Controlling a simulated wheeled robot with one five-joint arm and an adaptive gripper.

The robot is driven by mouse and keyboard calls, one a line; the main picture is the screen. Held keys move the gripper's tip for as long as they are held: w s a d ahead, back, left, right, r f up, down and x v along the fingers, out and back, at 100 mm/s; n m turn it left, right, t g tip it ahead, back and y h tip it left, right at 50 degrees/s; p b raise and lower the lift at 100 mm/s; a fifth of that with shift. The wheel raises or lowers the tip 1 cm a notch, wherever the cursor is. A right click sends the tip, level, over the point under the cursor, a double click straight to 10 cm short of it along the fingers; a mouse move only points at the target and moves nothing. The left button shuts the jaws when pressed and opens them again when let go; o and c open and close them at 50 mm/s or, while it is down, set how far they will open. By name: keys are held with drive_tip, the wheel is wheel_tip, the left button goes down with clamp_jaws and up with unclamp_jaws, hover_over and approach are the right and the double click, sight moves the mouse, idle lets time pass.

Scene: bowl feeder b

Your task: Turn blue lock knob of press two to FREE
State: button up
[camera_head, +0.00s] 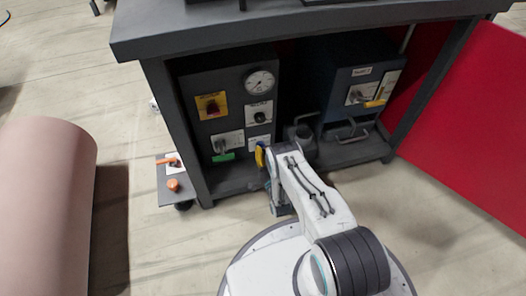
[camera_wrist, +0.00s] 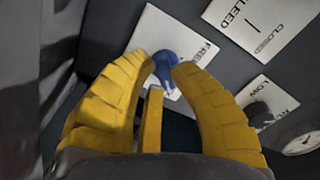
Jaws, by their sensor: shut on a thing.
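The blue knob (camera_wrist: 165,66) sits on a white label plate (camera_wrist: 146,32) in the wrist view; the word FREE shows on the plate's right part. My gripper (camera_wrist: 163,72) has its yellow fingers closed on the knob from both sides. The fingers hide part of the knob and plate, so I cannot tell its exact pointing direction. In the head view, my gripper (camera_head: 262,155) reaches the lower right of the left dark panel (camera_head: 196,80), and the blue knob is hidden there.
A second unit (camera_head: 345,80) stands right, with a grey canister (camera_head: 301,140) between. A table leg (camera_head: 180,130) bounds the left.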

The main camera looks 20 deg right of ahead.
drive_tip(key=shift+r+n, duration=0.15)
drive_tip(key=shift+n, duration=0.15)
clamp_jaws()
drive_tip(key=shift+p, duration=0.45)
drive_tip(key=n+p, duration=0.1)
drive_tip(key=n, duration=0.1)
drive_tip(key=shift+w+r+n, duration=0.1)
drive_tip(key=shift+r+n, duration=0.05)
drive_tip(key=shift+n, duration=0.25)
drive_tip(key=n+p, duration=0.1)
drive_tip(key=n, duration=0.4)
drive_tip(key=shift+r+n+p, duration=0.1)
drive_tip(key=shift+n+p, duration=0.2)
drive_tip(key=shift+p, duration=0.1)
drive_tip(key=n, duration=0.4)
drive_tip(key=shift+w+r+p, duration=0.1)
drive_tip(key=shift+p, duration=0.2)
drive_tip(key=shift+a+r+n, duration=0.1)
drive_tip(key=shift+n, duration=2.3)
drive_tip(key=o, duration=0.6)
unclamp_jaws()
drive_tip(key=shift+a, duration=0.1)
drive_tip(key=o, duration=0.3)
drive_tip(key=shift+f, duration=0.2)
